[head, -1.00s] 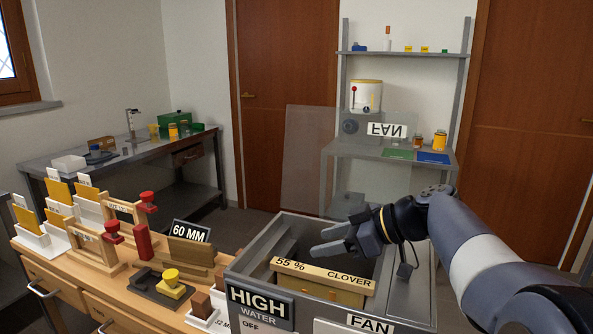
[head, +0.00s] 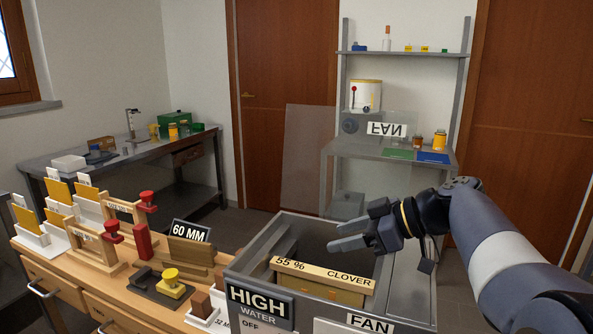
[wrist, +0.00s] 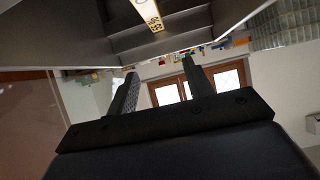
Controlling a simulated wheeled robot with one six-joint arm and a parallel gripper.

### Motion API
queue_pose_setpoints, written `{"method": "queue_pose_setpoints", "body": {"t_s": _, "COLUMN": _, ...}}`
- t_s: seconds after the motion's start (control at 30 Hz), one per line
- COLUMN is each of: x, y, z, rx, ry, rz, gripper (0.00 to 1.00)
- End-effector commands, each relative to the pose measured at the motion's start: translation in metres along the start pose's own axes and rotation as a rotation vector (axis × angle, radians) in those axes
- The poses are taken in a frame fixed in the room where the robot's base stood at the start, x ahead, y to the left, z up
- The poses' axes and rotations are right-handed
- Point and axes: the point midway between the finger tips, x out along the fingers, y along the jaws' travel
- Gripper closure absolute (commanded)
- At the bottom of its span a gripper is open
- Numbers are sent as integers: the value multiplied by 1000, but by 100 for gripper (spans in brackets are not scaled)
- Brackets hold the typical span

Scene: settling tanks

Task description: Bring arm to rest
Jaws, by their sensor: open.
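My gripper (head: 350,225) is open and empty in the head view. It is above the grey tank (head: 255,262), over its back right part, with its fingers pointing left. In the wrist view my gripper (wrist: 158,90) shows two dark fingers spread apart with nothing between them. The box's label also shows near the top of the wrist view (wrist: 148,12).
Left of the tank, a wooden bench holds clamp frames with red knobs (head: 111,229), a "60 MM" sign (head: 190,233) and a yellow-knobbed block (head: 171,283). A grey shelf unit (head: 340,150) stands behind. A steel table (head: 130,150) is at the back left. Air above the tank is free.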

Motion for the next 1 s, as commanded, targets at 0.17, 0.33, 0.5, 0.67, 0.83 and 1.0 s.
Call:
{"method": "queue_pose_setpoints", "body": {"t_s": 0.17, "x": 38, "y": -1, "z": 0, "rx": 1, "ry": 0, "rz": -6, "gripper": 51}}
{"method": "queue_pose_setpoints", "body": {"t_s": 0.33, "x": 28, "y": 0, "z": -19, "rx": 2, "ry": 0, "rz": 0, "gripper": 51}}
{"method": "queue_pose_setpoints", "body": {"t_s": 0.5, "x": 20, "y": 0, "z": -33, "rx": 2, "ry": 0, "rz": 0, "gripper": 51}}
{"method": "queue_pose_setpoints", "body": {"t_s": 0.67, "x": 12, "y": 0, "z": -46, "rx": 2, "ry": 0, "rz": 0, "gripper": 51}}
{"method": "queue_pose_setpoints", "body": {"t_s": 0.83, "x": 8, "y": 0, "z": -53, "rx": 2, "ry": -1, "rz": 0, "gripper": 51}}
{"method": "queue_pose_setpoints", "body": {"t_s": 1.0, "x": 8, "y": 0, "z": -53, "rx": 2, "ry": -1, "rz": 0, "gripper": 51}}
